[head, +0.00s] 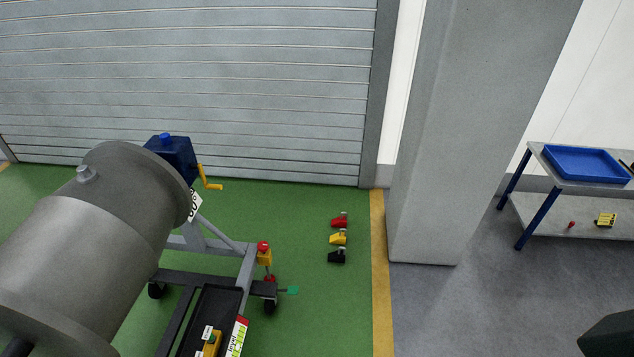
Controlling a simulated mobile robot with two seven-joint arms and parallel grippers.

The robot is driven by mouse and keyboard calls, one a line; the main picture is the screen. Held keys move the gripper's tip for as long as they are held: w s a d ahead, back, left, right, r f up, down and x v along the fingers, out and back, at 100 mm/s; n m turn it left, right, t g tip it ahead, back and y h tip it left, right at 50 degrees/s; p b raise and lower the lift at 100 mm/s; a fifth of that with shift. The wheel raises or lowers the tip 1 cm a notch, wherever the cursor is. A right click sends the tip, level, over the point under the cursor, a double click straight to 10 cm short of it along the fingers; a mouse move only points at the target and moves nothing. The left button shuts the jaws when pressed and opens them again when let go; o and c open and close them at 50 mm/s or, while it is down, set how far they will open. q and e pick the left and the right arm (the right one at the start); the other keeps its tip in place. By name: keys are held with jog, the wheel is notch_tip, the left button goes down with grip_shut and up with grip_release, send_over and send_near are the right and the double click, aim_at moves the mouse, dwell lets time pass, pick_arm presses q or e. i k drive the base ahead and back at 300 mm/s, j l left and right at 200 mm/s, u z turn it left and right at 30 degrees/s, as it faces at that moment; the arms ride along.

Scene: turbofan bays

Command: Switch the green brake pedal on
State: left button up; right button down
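The green pedal (293,290) is a small flat tab low down at the right end of the engine stand's dark foot bar (262,288), just above the green floor. It sits beside a black caster wheel (270,307). It is too small here to tell whether it is pressed down or up. Neither of my grippers can be made out in the head view, and nothing touches the pedal.
The stand (205,246) carries a large grey engine cylinder (95,240). Red, yellow and black chocks (338,239) lie on the floor. A pillar (440,150) and a workbench (540,215) stand right. Floor between pedal and yellow line (380,270) is clear.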

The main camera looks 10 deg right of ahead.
aim_at(292, 289)
jog(key=z, duration=0.2)
jog(key=i+u, duration=0.1)
jog(key=i, duration=0.55)
jog(key=u, duration=1.4)
